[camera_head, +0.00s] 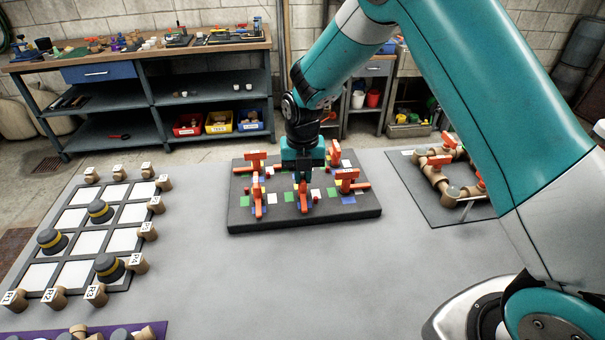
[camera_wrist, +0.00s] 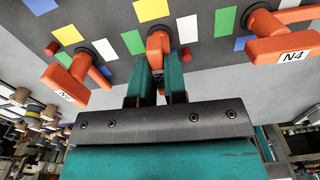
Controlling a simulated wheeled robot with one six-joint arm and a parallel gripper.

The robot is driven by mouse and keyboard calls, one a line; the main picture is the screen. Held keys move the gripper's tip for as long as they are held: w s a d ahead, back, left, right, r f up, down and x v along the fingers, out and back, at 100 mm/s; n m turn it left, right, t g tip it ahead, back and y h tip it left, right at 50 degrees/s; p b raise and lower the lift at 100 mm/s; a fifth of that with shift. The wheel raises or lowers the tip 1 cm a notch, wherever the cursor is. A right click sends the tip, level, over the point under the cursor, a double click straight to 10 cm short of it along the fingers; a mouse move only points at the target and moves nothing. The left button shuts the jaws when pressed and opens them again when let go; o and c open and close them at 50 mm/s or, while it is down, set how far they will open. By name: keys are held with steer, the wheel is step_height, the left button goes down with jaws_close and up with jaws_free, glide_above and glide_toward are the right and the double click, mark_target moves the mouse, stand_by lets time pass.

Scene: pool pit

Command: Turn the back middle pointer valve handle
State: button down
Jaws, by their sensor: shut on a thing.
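My gripper (camera_head: 303,167) points down over the back middle of the dark valve board (camera_head: 360,212) in the head view. In the wrist view its two teal fingers (camera_wrist: 160,72) are shut around the orange pointer handle (camera_wrist: 158,44). The handle's far end shows beyond the fingertips; the part between the fingers is mostly hidden. In the head view my gripper largely covers this handle.
Orange handles flank it in the wrist view, one at left (camera_wrist: 76,78) and one labelled N4 (camera_wrist: 284,44) at right. Coloured squares mark the board. A front middle handle (camera_head: 302,198) stands close by. A grid board (camera_head: 88,225) lies left, a pipe assembly (camera_head: 445,175) right.

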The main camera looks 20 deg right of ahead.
mark_target(303, 175)
steer(key=shift+w+n, duration=0.1)
steer(key=shift+n, duration=0.4)
steer(key=c, duration=1.2)
jaws_free()
steer(key=shift+o, duration=0.2)
steer(key=shift+r, duration=0.1)
step_height(303, 175, up, 17)
steer(key=b, duration=0.2)
steer(key=shift+r, duration=0.15)
steer(key=s+a+m+y, duration=0.2)
steer(key=s+m, duration=1.1)
steer(key=s, duration=0.2)
steer(key=s+a+r+m+y, duration=0.1)
steer(key=s+a+m+y, duration=0.1)
steer(key=s+m, duration=1.2)
steer(key=shift+s+a+r, duration=0.15)
steer(key=shift+s+a, duration=0.1)
steer(key=shift+s, duration=0.5)
